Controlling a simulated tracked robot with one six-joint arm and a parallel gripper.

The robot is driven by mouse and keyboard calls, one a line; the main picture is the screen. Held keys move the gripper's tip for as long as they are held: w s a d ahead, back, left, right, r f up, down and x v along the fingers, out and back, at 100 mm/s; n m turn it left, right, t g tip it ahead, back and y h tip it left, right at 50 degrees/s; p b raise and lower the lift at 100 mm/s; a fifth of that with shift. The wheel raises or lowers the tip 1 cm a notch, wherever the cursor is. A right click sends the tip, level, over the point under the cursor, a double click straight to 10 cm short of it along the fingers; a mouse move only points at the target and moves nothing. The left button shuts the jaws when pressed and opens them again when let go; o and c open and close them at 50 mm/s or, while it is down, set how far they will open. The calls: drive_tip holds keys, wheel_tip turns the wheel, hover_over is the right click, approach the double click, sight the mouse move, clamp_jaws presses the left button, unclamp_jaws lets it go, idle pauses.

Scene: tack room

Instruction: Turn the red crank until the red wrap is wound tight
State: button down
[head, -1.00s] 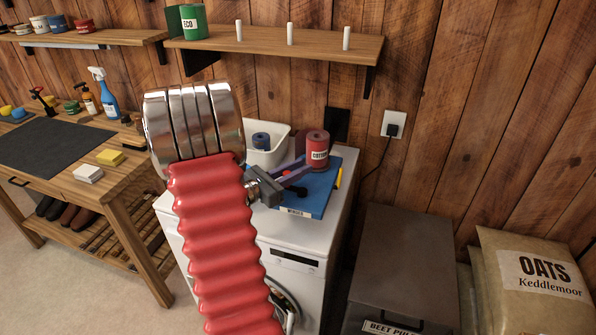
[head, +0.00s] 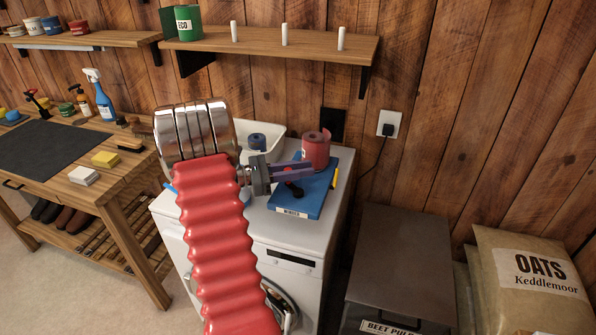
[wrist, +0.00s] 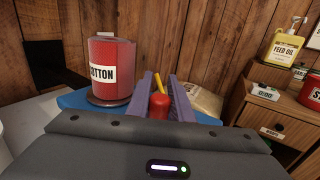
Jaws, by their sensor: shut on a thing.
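The winder's blue base (head: 312,201) lies on top of a white washing machine (head: 208,222). The red wrap (head: 316,152) stands upright as a roll at its back, with an edge sticking out at its upper right. In the wrist view the red wrap (wrist: 110,67) shows its COTTON label to the left of my fingers. My gripper (head: 300,172) is shut on the crank's red knob (wrist: 159,106), between two purple fingers. A black part of the crank (head: 294,189) shows below the fingers in the head view; the rest is hidden.
A white bin with a blue roll (head: 257,142) stands behind my gripper. A yellow piece (head: 335,178) sits at the base's right edge. A shelf with pegs (head: 290,48) hangs above. A grey feed bin (head: 405,255) stands to the right.

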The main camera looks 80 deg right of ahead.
drive_tip(key=shift+s+m+g+y, duration=0.25)
drive_tip(key=shift+m+y, duration=0.35)
drive_tip(key=shift+y, duration=0.3)
drive_tip(key=c, duration=1.6)
unclamp_jaws()
drive_tip(key=shift+o, duration=0.2)
drive_tip(key=v, duration=1.3)
drive_tip(key=shift+w+f, duration=0.2)
drive_tip(key=shift+w, duration=0.25)
